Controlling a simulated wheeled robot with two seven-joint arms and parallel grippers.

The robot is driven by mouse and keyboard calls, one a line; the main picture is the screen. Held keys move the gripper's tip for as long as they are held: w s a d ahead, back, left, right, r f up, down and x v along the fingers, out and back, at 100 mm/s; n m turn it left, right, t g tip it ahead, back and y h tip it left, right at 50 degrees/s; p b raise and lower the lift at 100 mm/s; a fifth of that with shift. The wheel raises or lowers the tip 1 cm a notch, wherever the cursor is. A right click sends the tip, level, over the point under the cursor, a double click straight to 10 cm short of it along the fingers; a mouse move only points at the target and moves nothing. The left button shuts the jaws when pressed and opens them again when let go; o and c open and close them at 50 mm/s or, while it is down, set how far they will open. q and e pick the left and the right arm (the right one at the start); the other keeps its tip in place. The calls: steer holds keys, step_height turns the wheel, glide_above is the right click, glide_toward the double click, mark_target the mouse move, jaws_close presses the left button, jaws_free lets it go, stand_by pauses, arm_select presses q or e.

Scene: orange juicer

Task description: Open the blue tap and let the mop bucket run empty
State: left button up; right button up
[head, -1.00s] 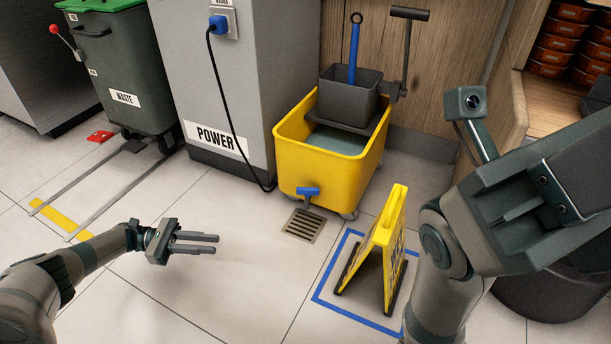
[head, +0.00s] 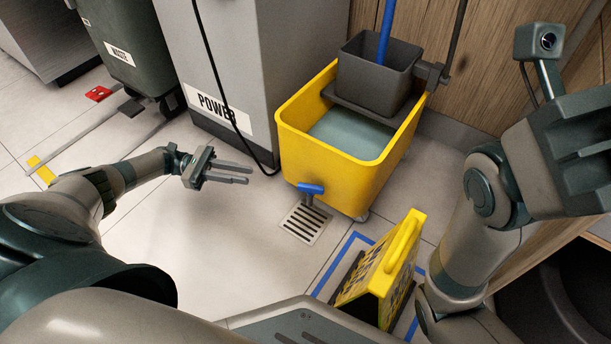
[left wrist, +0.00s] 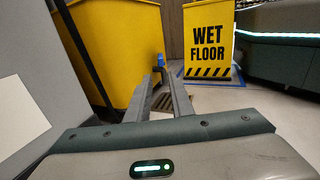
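The yellow mop bucket (head: 335,176) stands by the grey cabinet with grey-blue water in it. The blue tap (head: 311,188) sits low on its front, its handle lying crosswise, above the floor drain (head: 305,222). The tap also shows in the left wrist view (left wrist: 160,60), beyond my fingertips. My left gripper (head: 248,174) is to the left of the tap, apart from it, with its two fingers a little apart and nothing between them. My right arm is at the right of the head view; its hand is raised and its fingertips cannot be made out.
A yellow wet-floor sign (head: 388,268) stands in a blue floor outline, right of the drain. A black cable hangs down the power cabinet (head: 225,75) near my left gripper. A dark wringer (head: 375,75) sits on the bucket. A green waste bin (head: 128,50) stands at the left.

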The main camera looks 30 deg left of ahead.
mark_target(301, 184)
arm_select(q)
steer(key=shift+d, duration=0.15)
steer(key=b+x, duration=0.2)
steer(key=x, duration=1.5)
steer(key=shift+d, duration=0.1)
jaws_close()
